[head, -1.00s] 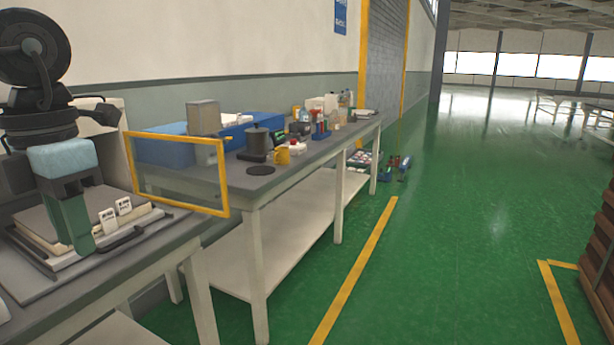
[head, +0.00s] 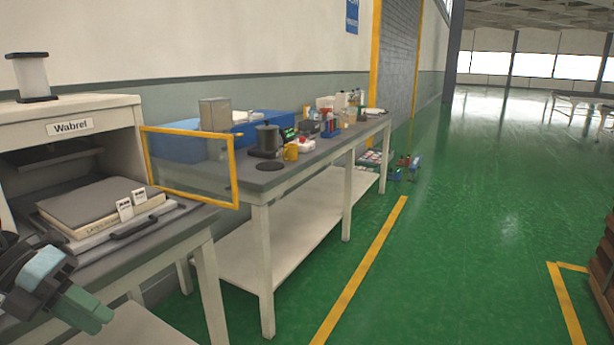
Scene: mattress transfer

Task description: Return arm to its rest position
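My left gripper (head: 88,312) is low at the left edge of the head view, in front of the near table (head: 170,243). It has green fingers and a light blue body, and is seen from the side. The fingers overlap in this view, so whether they are open or shut does not show. I see nothing held between them. A grey-topped mattress sample (head: 90,200) with two small white tags lies on a tray with a dark handle (head: 134,228), at the mouth of a white machine labelled Wabrel (head: 75,127). My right gripper is not in view.
A yellow-framed clear panel (head: 236,180) stands open at the machine's right. A second table (head: 258,192) behind holds a blue box (head: 175,150), a pot (head: 267,138), a yellow mug (head: 291,152) and bottles. Green floor (head: 450,220) at the right is clear. A brown stack (head: 603,285) stands far right.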

